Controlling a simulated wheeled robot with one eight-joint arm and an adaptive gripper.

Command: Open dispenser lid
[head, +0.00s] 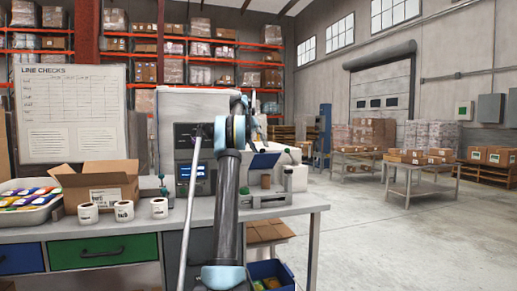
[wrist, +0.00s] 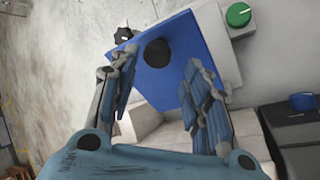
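The dispenser's blue lid (wrist: 182,75) shows in the wrist view as a flat panel with a round black knob (wrist: 158,52) on it. The knob lies between my gripper's (wrist: 161,60) two fingertips. The fingers are apart, and I cannot tell whether either touches the knob. In the head view the blue lid (head: 264,160) is a small tilted panel on the grey-white dispenser (head: 270,198) at the bench's right end. My arm hides part of that area, and my gripper is hard to make out there.
A green button (wrist: 238,14) is beside the lid. On the bench (head: 300,203) are three label rolls (head: 124,210), an open carton (head: 97,185) and a tray of packets (head: 27,205). A machine with a lit screen (head: 190,172) stands left of my arm. Open floor lies to the right.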

